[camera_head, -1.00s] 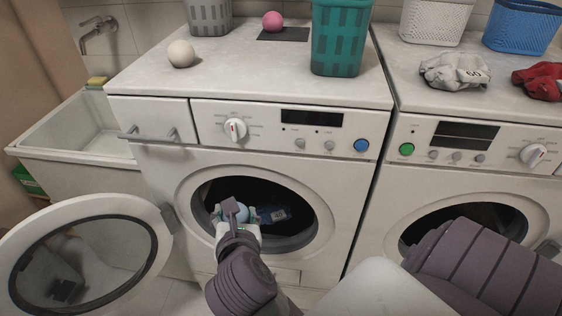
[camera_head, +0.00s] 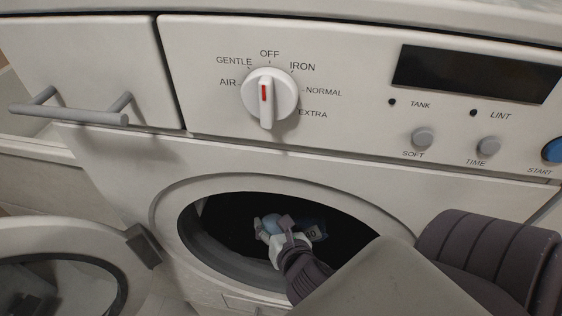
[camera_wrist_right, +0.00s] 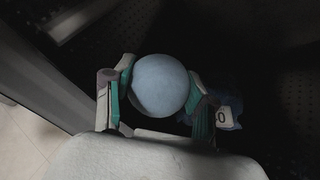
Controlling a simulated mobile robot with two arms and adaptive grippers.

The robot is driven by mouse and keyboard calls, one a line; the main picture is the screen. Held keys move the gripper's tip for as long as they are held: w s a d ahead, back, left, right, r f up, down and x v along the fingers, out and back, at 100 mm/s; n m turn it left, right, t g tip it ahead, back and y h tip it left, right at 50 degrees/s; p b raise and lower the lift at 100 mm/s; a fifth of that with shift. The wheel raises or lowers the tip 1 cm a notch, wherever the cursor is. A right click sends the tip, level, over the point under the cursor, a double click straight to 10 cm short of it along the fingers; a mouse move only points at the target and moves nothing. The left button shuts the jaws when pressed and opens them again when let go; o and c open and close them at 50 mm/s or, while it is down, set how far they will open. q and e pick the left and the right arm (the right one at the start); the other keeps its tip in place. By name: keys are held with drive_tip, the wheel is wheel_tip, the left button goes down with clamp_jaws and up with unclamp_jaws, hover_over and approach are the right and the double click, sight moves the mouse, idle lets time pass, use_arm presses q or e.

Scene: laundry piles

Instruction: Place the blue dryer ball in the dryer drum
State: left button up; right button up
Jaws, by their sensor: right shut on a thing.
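The blue dryer ball (camera_wrist_right: 160,84) sits between the two fingers of my right gripper (camera_wrist_right: 158,98), which is shut on it. In the head view my right gripper (camera_head: 275,226) reaches through the round door opening into the dark dryer drum (camera_head: 232,222), and the blue ball (camera_head: 272,221) shows small at its fingertips. In the wrist view the drum's perforated wall (camera_wrist_right: 240,30) is dim behind the ball. The ball is held clear of any surface that I can make out. My left gripper is not in view.
The dryer door (camera_head: 62,270) stands open at the left. The dial (camera_head: 268,95) and buttons are above the opening, and the drum's rim (camera_head: 205,252) surrounds my wrist.

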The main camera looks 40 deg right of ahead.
drive_tip(key=b, duration=0.2)
hover_over(250, 224)
drive_tip(key=s, duration=0.3)
wheel_tip(250, 224, down, 5)
drive_tip(key=shift+f, duration=0.15)
drive_tip(key=x, duration=0.2)
drive_tip(key=shift+w+a+f+b, duration=0.2)
drive_tip(key=shift+w+b, duration=0.15)
drive_tip(key=shift+w+f, duration=0.1)
drive_tip(key=shift+w, duration=0.1)
wheel_tip(250, 224, down, 3)
drive_tip(key=shift+r+b, duration=0.25)
drive_tip(key=shift+b, duration=0.45)
drive_tip(key=shift+f, duration=0.65)
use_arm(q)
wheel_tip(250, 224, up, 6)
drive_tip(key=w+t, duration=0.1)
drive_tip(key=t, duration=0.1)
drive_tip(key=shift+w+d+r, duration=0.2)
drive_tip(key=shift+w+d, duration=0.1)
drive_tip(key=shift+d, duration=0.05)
use_arm(e)
drive_tip(key=shift+f, duration=0.1)
drive_tip(key=o, duration=1.1)
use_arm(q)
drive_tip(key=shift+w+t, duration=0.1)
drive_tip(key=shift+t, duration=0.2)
